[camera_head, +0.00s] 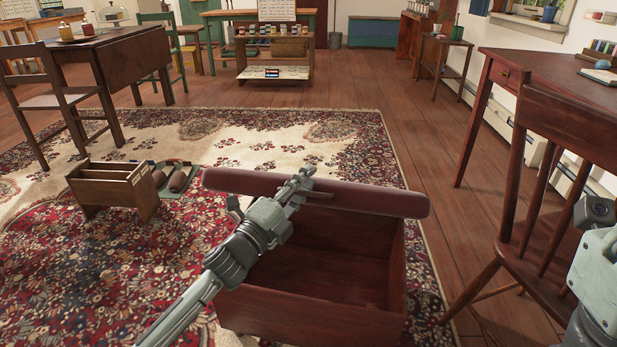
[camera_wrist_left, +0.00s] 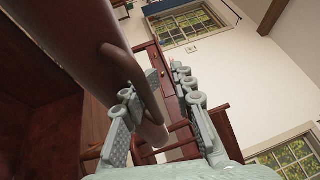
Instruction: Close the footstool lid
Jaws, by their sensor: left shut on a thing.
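The footstool (camera_head: 312,308) is a reddish-brown wooden box on the rug. Its inside shows, empty as far as I can see. Its padded dark red lid (camera_head: 375,198) stands raised along the far side, seen nearly edge-on. My left gripper (camera_head: 298,188) is at the lid's near edge, left of its middle, shut on the lid handle (camera_head: 318,194). In the left wrist view the curved handle (camera_wrist_left: 135,75) passes by the gripper's fingers (camera_wrist_left: 160,115), with the lid (camera_wrist_left: 85,40) beside them. Only part of my right arm shows at the right edge; its gripper is out of view.
A wooden chair (camera_head: 560,190) stands close right of the footstool, by a desk (camera_head: 530,75). The patterned rug (camera_head: 260,140) is clear behind the footstool.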

